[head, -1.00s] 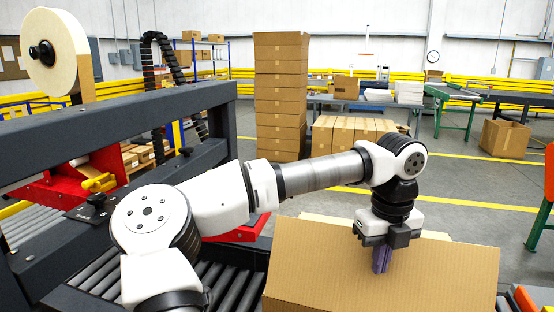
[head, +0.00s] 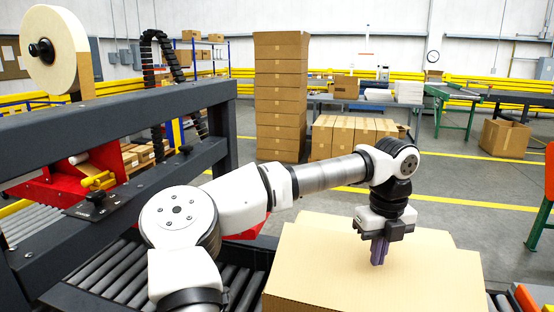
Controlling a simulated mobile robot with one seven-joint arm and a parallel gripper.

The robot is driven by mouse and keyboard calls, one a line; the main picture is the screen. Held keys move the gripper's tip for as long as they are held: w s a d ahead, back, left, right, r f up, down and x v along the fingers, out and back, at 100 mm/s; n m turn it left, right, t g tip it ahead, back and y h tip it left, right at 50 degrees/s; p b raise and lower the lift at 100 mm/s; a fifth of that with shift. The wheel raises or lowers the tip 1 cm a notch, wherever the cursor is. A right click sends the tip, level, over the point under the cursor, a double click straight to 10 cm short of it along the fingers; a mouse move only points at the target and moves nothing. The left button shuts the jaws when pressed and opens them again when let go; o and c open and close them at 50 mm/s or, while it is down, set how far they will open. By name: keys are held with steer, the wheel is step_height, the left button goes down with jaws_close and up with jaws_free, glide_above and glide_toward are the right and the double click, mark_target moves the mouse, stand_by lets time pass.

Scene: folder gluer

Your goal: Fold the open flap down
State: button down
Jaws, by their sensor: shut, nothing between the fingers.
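The cardboard box (head: 340,304) stands on the roller conveyor at the bottom centre of the head view. Its large near flap (head: 330,265) lies close to flat across the top, and a strip of pale cardboard shows beyond its far edge. My gripper (head: 378,262) points down with its purple fingers shut and empty. The fingertips are at the upper face of the flap and appear to touch it. The inside of the box and the lower part of its walls are hidden.
Dark conveyor rollers (head: 110,275) run left of the box, beneath the machine's dark frame (head: 130,125) with a tape roll (head: 58,52). A tall carton stack (head: 281,95) stands behind.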

steer(key=shift+w+d+f, duration=0.25)
steer(key=shift+w+f, duration=0.5)
steer(key=shift+w+d+f+b, duration=0.15)
steer(key=shift+w+f+b, duration=0.25)
steer(key=shift+f, duration=0.3)
steer(key=shift+w+d+f+b, duration=0.1)
steer(key=shift+w+f+b, duration=0.25)
steer(key=shift+f, duration=0.35)
steer(key=shift+r, duration=0.15)
step_height(320, 180, up, 9)
steer(key=p, duration=0.6)
